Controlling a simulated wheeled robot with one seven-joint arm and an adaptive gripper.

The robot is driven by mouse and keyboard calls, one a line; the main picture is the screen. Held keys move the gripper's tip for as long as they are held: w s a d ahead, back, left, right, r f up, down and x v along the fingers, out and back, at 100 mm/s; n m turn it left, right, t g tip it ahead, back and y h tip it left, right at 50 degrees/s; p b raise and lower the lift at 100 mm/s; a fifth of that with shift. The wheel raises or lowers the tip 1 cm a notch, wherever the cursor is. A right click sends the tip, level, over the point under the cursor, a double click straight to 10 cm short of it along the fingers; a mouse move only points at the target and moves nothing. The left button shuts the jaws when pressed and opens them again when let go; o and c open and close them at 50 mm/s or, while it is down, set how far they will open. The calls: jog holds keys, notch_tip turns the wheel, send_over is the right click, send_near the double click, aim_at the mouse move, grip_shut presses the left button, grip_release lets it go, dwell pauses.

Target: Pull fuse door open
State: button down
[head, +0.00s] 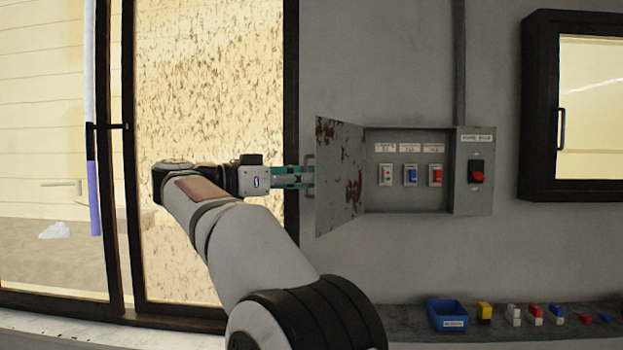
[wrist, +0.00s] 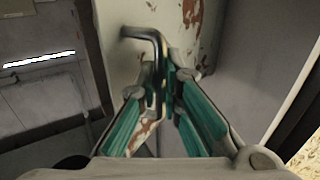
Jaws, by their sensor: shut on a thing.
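The fuse door (head: 341,177) is a grey-green metal panel with rust patches. It stands swung open to the left of the fuse box (head: 407,205), hinged at the box's left side. Its handle (head: 309,176) is on the door's outer face near the free edge. My gripper (head: 300,176) reaches the handle from the left. In the wrist view my teal fingers (wrist: 170,85) are shut on the dark bent handle bar (wrist: 143,34), with the rusty door (wrist: 184,30) behind it. Inside the box are a red-and-white, a blue and a red switch (head: 410,176).
A red-handled main switch (head: 477,172) is on the box's right part. Below, a shelf (head: 405,320) holds a blue bin (head: 447,314) and several small coloured parts. A dark-framed sliding glass door (head: 291,80) is at left, and a dark-framed window (head: 537,110) at right.

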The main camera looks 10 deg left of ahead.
jog(key=shift+d+r, duration=0.15)
jog(key=c, duration=2)
grip_release()
